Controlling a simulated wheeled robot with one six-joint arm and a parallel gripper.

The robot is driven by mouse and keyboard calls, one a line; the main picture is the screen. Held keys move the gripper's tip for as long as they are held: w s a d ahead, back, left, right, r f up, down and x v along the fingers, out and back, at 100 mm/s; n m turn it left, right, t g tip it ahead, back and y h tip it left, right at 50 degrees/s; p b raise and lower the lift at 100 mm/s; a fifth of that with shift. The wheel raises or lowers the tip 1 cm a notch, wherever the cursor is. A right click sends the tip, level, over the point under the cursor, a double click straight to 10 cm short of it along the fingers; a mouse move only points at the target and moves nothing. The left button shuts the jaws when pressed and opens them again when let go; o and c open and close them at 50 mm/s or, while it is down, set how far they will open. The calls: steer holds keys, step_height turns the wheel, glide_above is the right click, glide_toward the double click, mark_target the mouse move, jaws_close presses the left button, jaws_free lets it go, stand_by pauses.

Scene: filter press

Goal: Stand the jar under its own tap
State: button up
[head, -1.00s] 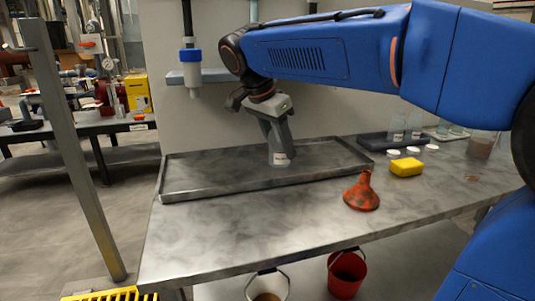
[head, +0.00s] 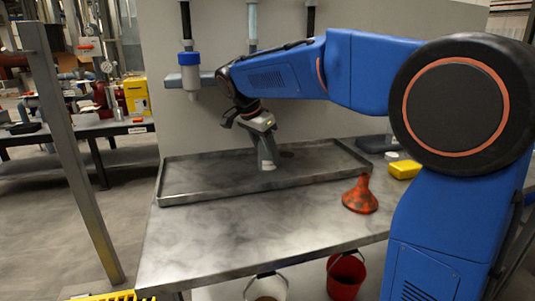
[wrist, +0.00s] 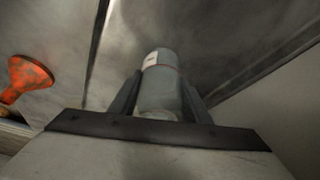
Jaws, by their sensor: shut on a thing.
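The jar (wrist: 160,88) is a clear grey cylinder with a white label and a thin red line, seen in the wrist view between the two dark fingers. My gripper (wrist: 158,100) is shut on it. In the head view my gripper (head: 267,158) is low over the metal tray (head: 200,188), hiding most of the jar; I cannot tell whether the jar touches the tray. A tap (head: 190,72) with a blue collar hangs at the back left, left of and above my gripper. Two more pipes, one pale (head: 252,25) and one dark (head: 310,18), come down behind my arm, their lower ends hidden.
An orange funnel (head: 360,196) stands on the bench (head: 250,225) right of the tray. A yellow block (head: 404,169) lies further right, partly behind my arm. A red bucket (head: 345,275) and a pale one (head: 266,287) are below. The tray's left part is clear.

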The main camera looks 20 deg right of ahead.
mark_target(262, 140)
steer(key=o, duration=1)
steer(key=shift+f, duration=0.15)
steer(key=shift+o, duration=0.2)
steer(key=shift+a+r, duration=0.1)
steer(key=shift+r, duration=0.3)
steer(key=v, duration=0.2)
steer(key=shift+a+r, duration=0.1)
steer(key=shift+r, duration=0.15)
steer(key=s+a, duration=0.1)
steer(key=a, duration=0.2)
steer(key=s+a, duration=0.2)
steer(key=a, duration=0.2)
steer(key=s+a, duration=0.1)
steer(key=a, duration=0.3)
steer(key=shift+s, duration=0.4)
steer(key=shift+s, duration=0.1)
